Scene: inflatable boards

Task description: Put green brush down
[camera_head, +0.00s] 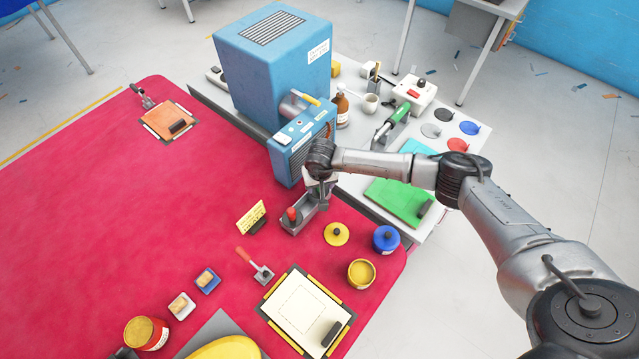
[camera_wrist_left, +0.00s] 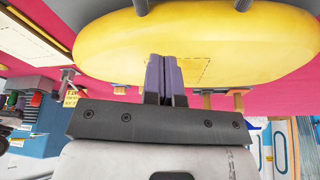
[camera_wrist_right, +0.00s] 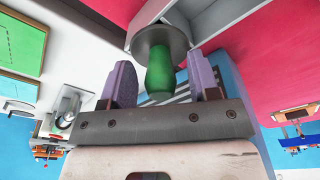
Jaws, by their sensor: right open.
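The green brush handle (camera_wrist_right: 160,78) shows in the right wrist view, with a round grey flange at its base against a grey tray. My right gripper (camera_wrist_right: 161,88) is open, one finger on each side of the handle. In the head view my right gripper (camera_head: 319,188) is over the grey tray (camera_head: 300,222) at the mat's edge; it hides the green brush there. A red brush handle (camera_head: 292,213) stands at the tray's near end. My left gripper (camera_wrist_left: 164,82) is shut and empty by the yellow inflatable board (camera_wrist_left: 110,45).
The red mat (camera_head: 130,220) holds a yellow sign (camera_head: 251,217), a white patch board (camera_head: 302,305), yellow lids and tins. The grey table (camera_head: 350,165) behind carries a blue machine (camera_head: 272,65), a green sheet (camera_head: 395,200) and a green-handled tool (camera_head: 396,118). The mat's left middle is clear.

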